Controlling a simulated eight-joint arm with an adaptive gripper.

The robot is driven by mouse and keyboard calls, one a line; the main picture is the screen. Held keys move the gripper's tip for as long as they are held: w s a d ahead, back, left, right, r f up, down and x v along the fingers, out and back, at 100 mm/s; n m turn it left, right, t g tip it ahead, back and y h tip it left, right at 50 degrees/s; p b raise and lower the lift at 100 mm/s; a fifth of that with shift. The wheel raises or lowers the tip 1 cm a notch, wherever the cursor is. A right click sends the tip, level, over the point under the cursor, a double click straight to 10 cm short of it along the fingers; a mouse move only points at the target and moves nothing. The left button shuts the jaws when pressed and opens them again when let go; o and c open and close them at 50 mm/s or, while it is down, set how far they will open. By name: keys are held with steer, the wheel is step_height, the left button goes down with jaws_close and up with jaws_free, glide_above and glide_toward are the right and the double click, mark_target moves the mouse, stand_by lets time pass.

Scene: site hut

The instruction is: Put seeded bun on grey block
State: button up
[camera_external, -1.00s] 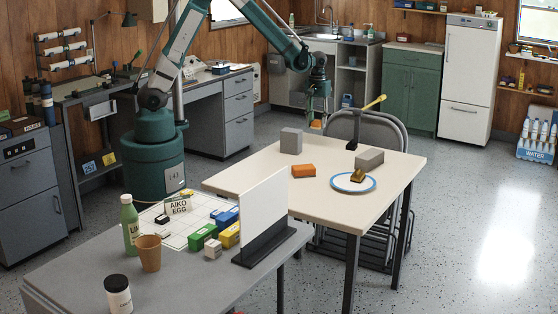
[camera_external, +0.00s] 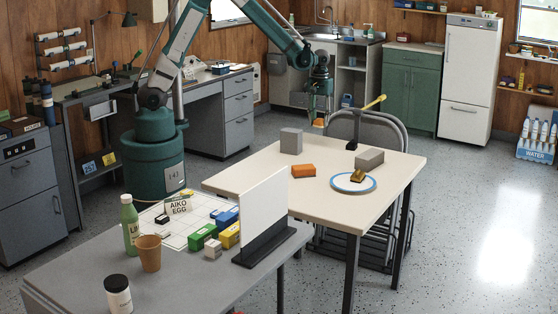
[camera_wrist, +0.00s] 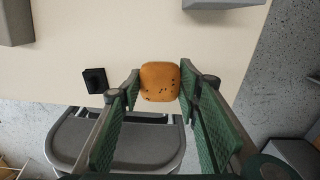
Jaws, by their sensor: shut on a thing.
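My gripper (camera_external: 319,115) hangs behind the far edge of the cream table (camera_external: 235,182), above the folded chairs. It is shut on the seeded bun (camera_wrist: 160,82), an orange-brown piece with dark specks between the green fingers in the wrist view. The bun also shows as a small orange patch under the gripper in the external view (camera_external: 318,123). One grey block (camera_external: 291,141) stands at the table's far left and shows at the top of the wrist view (camera_wrist: 222,3). Another, longer grey block (camera_external: 369,158) lies at the right, and shows at top left in the wrist view (camera_wrist: 14,22).
An orange block (camera_external: 303,170) and a blue-rimmed plate (camera_external: 340,185) with a brown thing sit nearer. A white panel (camera_external: 262,215) stands on the front desk.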

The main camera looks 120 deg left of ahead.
steer(key=w+d+r+p, duration=0.2)
steer(key=w, duration=0.7)
steer(key=w+d+r+p, duration=0.1)
steer(key=w+d+r, duration=0.1)
steer(key=w, duration=0.6)
step_height(320, 180, up, 2)
steer(key=p, duration=0.3)
glide_above(370, 154)
steer(key=shift+s+a+m, duration=0.1)
steer(key=shift+m, duration=0.3)
steer(key=shift+f+b, duration=0.1)
steer(key=shift+b, duration=0.2)
steer(key=shift+f, duration=3)
steer(key=shift+f+b, duration=0.4)
steer(key=shift+f, duration=1.5)
steer(key=shift+f, duration=0.15)
steer(key=o, duration=0.9)
